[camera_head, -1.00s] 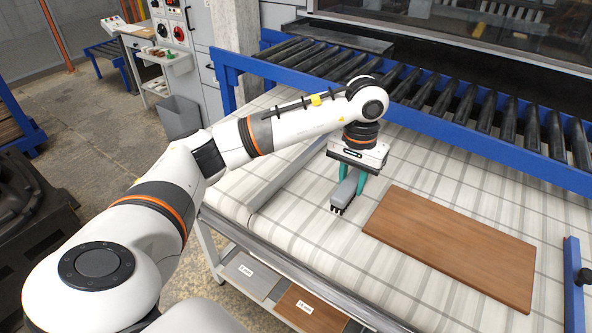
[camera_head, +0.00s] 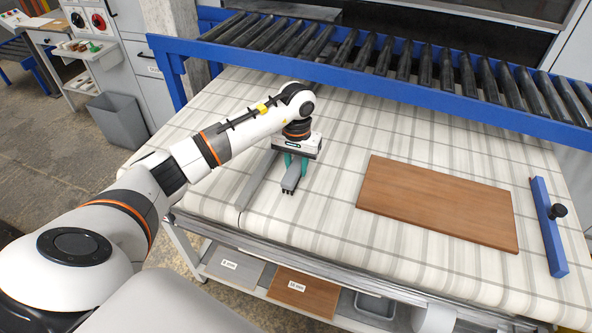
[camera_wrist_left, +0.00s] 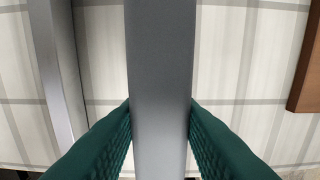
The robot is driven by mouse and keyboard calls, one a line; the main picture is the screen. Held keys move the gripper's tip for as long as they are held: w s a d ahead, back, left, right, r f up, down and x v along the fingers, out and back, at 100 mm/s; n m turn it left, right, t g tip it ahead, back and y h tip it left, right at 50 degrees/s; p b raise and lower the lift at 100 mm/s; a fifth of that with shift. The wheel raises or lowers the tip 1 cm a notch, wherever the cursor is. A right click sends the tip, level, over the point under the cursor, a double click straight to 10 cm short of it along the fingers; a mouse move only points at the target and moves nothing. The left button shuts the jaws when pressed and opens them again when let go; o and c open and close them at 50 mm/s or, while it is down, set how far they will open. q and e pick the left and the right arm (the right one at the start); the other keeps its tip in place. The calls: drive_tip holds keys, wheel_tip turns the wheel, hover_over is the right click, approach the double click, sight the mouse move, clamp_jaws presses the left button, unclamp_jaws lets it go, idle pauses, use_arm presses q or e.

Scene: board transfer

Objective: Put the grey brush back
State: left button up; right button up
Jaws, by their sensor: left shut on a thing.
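The grey brush (camera_head: 291,179) is in my left gripper (camera_head: 295,163) over the left part of the cloth-covered table (camera_head: 330,222). Its dark bristles show at the near end. In the left wrist view the brush's grey body (camera_wrist_left: 161,75) runs lengthwise between the two green fingers of my left gripper (camera_wrist_left: 160,125), which press on its sides. I cannot tell whether the brush touches the table. My right gripper is not in view.
A brown board (camera_head: 438,202) lies on the table right of the brush. A grey rail (camera_head: 259,176) lies just left of it. A blue bar with a black knob (camera_head: 548,226) is at the right. A roller conveyor (camera_head: 380,75) runs along the back. Labelled boards (camera_head: 303,291) sit on the lower shelf.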

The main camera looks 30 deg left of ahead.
use_arm(q)
wheel_tip(320, 180, down, 2)
drive_tip(key=shift+f+p, duration=0.2)
drive_tip(key=shift+p, duration=0.15)
drive_tip(key=shift+f, duration=0.25)
drive_tip(key=shift+f+b, duration=0.25)
drive_tip(key=shift+b, duration=0.1)
drive_tip(key=o, duration=0.9)
drive_tip(key=shift+r, duration=0.1)
drive_tip(key=shift+o, duration=0.2)
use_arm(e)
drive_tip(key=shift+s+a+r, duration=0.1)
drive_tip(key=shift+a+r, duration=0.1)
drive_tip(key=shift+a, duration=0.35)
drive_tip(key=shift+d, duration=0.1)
